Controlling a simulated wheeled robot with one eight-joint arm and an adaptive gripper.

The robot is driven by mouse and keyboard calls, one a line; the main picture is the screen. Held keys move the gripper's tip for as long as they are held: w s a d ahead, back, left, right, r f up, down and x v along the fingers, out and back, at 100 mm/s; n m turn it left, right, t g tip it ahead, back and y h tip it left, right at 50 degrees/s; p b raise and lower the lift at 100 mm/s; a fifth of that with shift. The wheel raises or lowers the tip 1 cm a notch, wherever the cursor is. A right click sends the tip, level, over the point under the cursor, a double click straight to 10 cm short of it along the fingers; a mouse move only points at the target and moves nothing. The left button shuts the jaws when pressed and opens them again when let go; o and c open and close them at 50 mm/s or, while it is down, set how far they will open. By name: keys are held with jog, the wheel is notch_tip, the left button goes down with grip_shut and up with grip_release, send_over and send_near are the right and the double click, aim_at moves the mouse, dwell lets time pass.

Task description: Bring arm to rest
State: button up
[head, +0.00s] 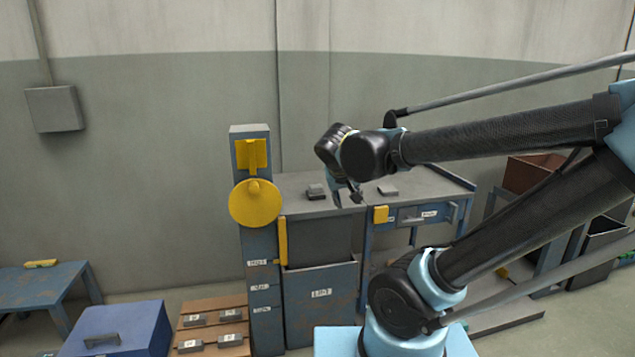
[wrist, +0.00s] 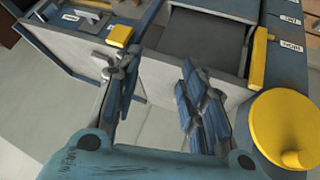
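My arm reaches in from the right in the head view, with its black forearm level above the workbench area. My gripper (head: 347,194) hangs from the wrist in front of the grey cabinet, its fingers small and partly covered by the wrist. In the wrist view my gripper (wrist: 158,103) has its two blue fingers wide apart. The fingers appear clear of the cabinet front.
A blue-grey post with a yellow disc (head: 254,203) stands left of my gripper; the disc also shows close by in the wrist view (wrist: 285,130). A workbench (head: 455,180) is behind my arm. A blue chest (head: 125,330) and a pallet with grey blocks (head: 212,305) sit lower left.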

jog(key=s+d+f+g+y, duration=0.2)
jog(key=s+d+f+g, duration=0.3)
jog(key=s+d+f, duration=0.5)
jog(key=shift+s+d+f+m, duration=0.15)
jog(key=shift+s+f+m, duration=0.15)
jog(key=shift+s+f, duration=1.4)
jog(key=shift+s+r, duration=0.4)
jog(key=shift+r, duration=0.05)
jog(key=shift+w+f, duration=0.2)
jog(key=shift+w, duration=0.2)
jog(key=shift+c, duration=0.6)
